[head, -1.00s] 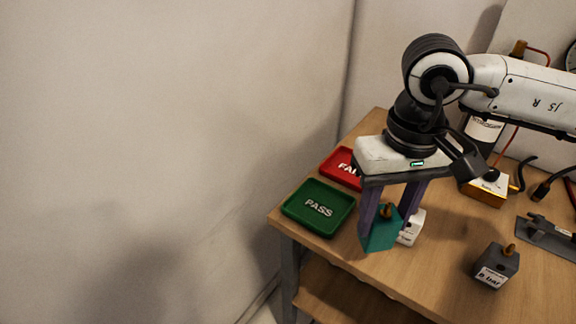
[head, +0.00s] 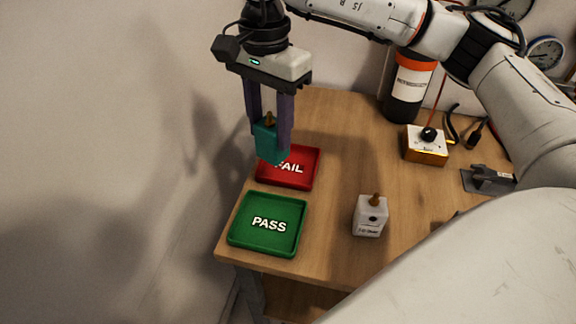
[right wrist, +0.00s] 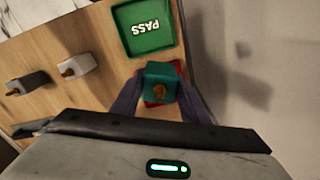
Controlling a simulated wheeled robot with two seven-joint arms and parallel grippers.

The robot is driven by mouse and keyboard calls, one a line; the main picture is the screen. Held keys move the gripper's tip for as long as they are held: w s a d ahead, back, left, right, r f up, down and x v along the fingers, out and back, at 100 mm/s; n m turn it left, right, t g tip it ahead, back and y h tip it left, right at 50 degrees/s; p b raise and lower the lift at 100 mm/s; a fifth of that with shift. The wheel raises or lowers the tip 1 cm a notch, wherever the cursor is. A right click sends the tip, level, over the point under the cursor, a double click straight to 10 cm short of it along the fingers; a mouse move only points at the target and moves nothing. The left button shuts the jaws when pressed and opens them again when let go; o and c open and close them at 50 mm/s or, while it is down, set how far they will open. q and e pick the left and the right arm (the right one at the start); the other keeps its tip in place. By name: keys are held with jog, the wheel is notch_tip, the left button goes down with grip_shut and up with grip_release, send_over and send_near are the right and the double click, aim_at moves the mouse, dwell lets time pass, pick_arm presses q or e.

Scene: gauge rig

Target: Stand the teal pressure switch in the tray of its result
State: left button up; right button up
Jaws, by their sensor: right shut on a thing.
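The teal pressure switch (head: 271,141), a block with a brass stub on top, is held upright between the fingers of my right gripper (head: 270,125). In the head view it overlaps the far left part of the red FAIL tray (head: 312,172). In the right wrist view the teal switch (right wrist: 161,77) covers most of the red tray, whose edge (right wrist: 147,97) shows beside it. It appears to be above the tray; the gap under it is hard to judge. The green PASS tray (head: 297,228) is empty, nearer the table's front edge. My left gripper is not in view.
A white switch (head: 369,217) stands right of the PASS tray. A dark grey switch (right wrist: 32,83) shows in the right wrist view. A black bottle with an orange band (head: 408,88), a knobbed box (head: 425,146) and a grey fixture (head: 488,179) are farther right. The wall is close on the left.

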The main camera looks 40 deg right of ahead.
jog(key=w+d+m, duration=0.2)
jog(key=m, duration=1.6)
send_over(288, 166)
notch_tip(288, 166, down, 10)
jog(key=shift+r, duration=0.1)
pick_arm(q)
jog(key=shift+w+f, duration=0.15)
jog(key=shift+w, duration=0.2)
pick_arm(e)
jog(key=shift+f+b, duration=0.25)
jog(key=shift+b, duration=0.1)
jog(key=o, duration=1.3)
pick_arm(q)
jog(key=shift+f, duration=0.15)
pick_arm(e)
jog(key=shift+r, duration=0.1)
